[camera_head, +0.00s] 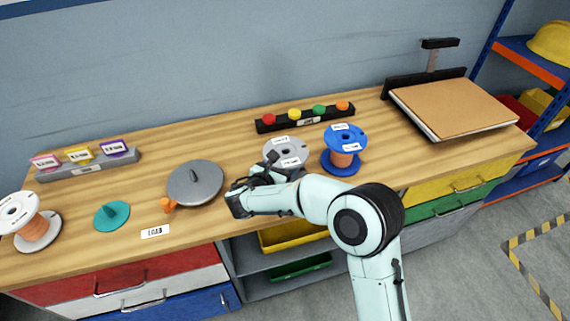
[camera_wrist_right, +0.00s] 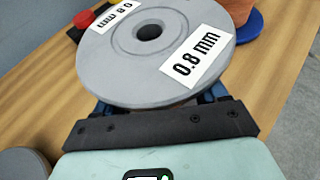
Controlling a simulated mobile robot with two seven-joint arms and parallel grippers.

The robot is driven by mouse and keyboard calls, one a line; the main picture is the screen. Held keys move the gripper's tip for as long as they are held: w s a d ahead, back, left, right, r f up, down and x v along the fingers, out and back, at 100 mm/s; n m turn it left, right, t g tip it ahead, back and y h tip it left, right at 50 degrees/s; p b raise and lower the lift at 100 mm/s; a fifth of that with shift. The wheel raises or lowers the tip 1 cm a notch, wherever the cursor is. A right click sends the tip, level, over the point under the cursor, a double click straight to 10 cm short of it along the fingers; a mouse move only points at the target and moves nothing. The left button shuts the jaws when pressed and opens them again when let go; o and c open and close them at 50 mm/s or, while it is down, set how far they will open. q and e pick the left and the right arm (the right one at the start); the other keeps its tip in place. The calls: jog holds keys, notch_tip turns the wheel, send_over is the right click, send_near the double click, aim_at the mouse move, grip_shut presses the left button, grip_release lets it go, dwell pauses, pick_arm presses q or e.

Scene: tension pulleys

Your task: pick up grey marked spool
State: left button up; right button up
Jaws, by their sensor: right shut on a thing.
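The grey marked spool (camera_head: 287,152) stands upright on the wooden bench in the head view. In the right wrist view the grey spool (camera_wrist_right: 150,60) fills the upper middle, with white labels reading "0.8 mm" on its top flange. My right gripper (camera_head: 266,172) is at the spool's near side, shut on it below the top flange. The fingers (camera_wrist_right: 155,105) are mostly hidden under the flange in the wrist view. I cannot tell whether the spool is clear of the bench. My left gripper is not in view.
A blue spool (camera_head: 345,140) stands close on the right. A grey disc with a knob (camera_head: 195,183) lies to the left, beside a small orange piece (camera_head: 167,205). A black rack with coloured knobs (camera_head: 305,118) is behind. A teal disc (camera_head: 112,214) and white spool (camera_head: 35,228) are farther left.

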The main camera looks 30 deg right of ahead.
jog(key=shift+r, duration=0.25)
pick_arm(q)
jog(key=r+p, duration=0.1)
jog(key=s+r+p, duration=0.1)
jog(key=p, duration=0.1)
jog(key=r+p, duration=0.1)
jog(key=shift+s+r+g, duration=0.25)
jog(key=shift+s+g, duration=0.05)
pick_arm(e)
notch_tip(320, 180, up, 20)
jog(key=shift+f, duration=0.15)
jog(key=shift+a, duration=0.1)
